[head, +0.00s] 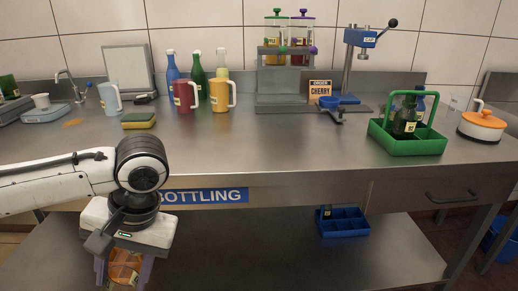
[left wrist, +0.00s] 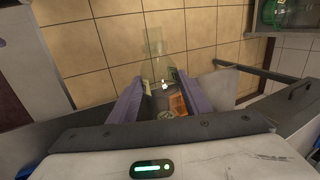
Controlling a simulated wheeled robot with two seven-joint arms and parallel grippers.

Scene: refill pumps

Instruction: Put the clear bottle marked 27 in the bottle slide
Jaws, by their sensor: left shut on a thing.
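My left gripper (head: 124,272) hangs pointing down in front of the workbench at the lower left of the head view. Its fingers are shut on a clear bottle (left wrist: 156,48), which shows faintly as a see-through shape between and beyond the purple fingers in the left wrist view (left wrist: 164,100). An orange patch (head: 125,261) shows between the fingers; it also shows in the left wrist view (left wrist: 178,104). I cannot read a number on the bottle. I cannot make out a bottle slide in either view. My right gripper is out of view.
The steel workbench (head: 300,150) has a clear front middle. Mugs, bottles and a sponge (head: 139,120) stand left of centre. A dispenser (head: 285,60), a capper (head: 360,40), a green carrier (head: 405,145) and an orange-lidded pot (head: 482,126) stand farther right. A blue crate (head: 344,222) sits on the lower shelf.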

